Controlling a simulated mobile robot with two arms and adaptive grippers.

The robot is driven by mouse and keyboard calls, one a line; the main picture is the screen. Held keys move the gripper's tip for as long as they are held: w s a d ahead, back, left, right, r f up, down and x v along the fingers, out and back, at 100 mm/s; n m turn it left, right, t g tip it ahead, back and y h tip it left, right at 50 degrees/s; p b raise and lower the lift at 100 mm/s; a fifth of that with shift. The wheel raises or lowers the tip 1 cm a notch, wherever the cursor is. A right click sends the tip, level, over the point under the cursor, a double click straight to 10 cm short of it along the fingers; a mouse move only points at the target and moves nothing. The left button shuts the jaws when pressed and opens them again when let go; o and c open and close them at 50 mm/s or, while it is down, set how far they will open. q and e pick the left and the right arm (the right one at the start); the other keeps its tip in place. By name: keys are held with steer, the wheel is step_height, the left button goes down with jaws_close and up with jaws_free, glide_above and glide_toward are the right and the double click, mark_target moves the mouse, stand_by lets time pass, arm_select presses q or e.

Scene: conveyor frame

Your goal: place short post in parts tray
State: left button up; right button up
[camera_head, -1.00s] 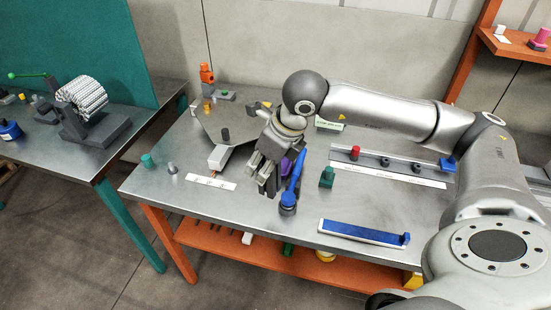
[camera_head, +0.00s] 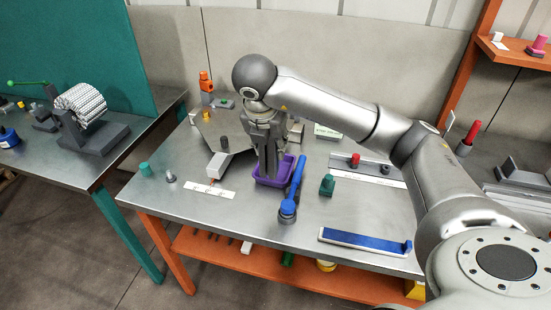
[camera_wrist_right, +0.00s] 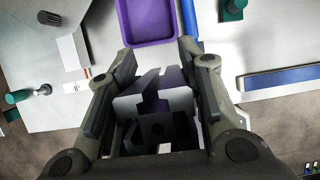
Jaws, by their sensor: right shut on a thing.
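The purple parts tray (camera_head: 262,181) lies on the metal table, left of a blue-handled tool. Its near part also shows at the top of the wrist view (camera_wrist_right: 148,24). My right gripper (camera_head: 271,172) points down at the tray, its fingertips over or inside it; I cannot tell how deep. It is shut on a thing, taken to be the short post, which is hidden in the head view. In the wrist view the right gripper (camera_wrist_right: 158,60) shows dark and grey shapes between its fingers, and the post is not clear among them. My left gripper is out of view.
The blue-handled tool (camera_head: 296,186) lies close to the tray's right side. A green block (camera_head: 327,185) stands further right. A dark post (camera_head: 225,144) stands on a grey plate at left. A blue bar (camera_head: 362,241) lies near the front edge.

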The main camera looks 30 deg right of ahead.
steer(key=w+d+f+p, duration=0.1)
steer(key=w+d+f, duration=0.1)
steer(key=w+f, duration=0.1)
steer(key=w+d+f+p, duration=0.1)
steer(key=w+d+f, duration=0.2)
steer(key=f, duration=0.1)
steer(key=w+d+f+p, duration=0.1)
steer(key=w+d+f, duration=0.1)
steer(key=w+f, duration=0.1)
steer(key=shift+x, duration=0.9)
steer(key=shift+d+f, duration=0.15)
steer(key=shift+f, duration=0.1)
steer(key=shift+s, duration=0.1)
steer(key=shift+f, duration=0.2)
steer(key=o, duration=1.1)
steer(key=shift+o, duration=0.2)
